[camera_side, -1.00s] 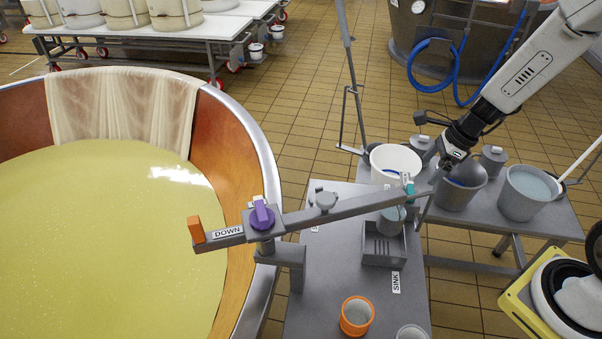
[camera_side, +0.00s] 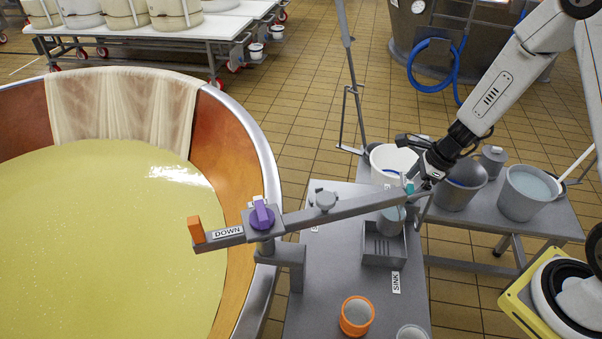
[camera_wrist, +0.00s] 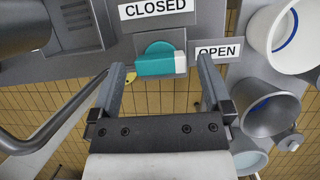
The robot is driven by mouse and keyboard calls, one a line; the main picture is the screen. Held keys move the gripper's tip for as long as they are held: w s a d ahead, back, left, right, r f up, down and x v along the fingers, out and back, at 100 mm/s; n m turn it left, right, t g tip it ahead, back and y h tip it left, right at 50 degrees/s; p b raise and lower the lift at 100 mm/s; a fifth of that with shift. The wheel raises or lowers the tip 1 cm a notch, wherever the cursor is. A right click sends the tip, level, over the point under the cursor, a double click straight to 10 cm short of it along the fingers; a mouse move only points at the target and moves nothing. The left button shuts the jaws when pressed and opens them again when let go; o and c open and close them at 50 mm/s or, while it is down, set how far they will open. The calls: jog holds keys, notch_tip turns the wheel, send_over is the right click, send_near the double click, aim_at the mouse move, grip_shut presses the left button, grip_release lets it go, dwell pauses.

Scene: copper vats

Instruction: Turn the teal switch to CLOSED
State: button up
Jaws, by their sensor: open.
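The teal switch (camera_wrist: 155,63) sits on a grey panel at the end of the metal beam (camera_side: 345,208). Its white end points right, toward the OPEN label (camera_wrist: 217,52). The CLOSED label (camera_wrist: 156,9) is above the switch in the wrist view. My gripper (camera_wrist: 165,80) is open, with one finger on each side of the switch's lower part and nothing held. In the side view my gripper (camera_side: 418,183) is at the beam's right end and mostly hides the teal switch (camera_side: 408,187).
The beam carries a purple knob (camera_side: 262,216) and an orange block (camera_side: 195,229) by the DOWN label. A white bucket (camera_side: 390,160) and grey buckets (camera_side: 527,193) stand close behind my gripper. An orange cup (camera_side: 356,316) stands on the front table.

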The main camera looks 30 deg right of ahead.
jog(key=shift+w+a+f, duration=0.1)
jog(key=shift+a+f, duration=0.05)
jog(key=shift+f, duration=0.3)
jog(key=c, duration=1.2)
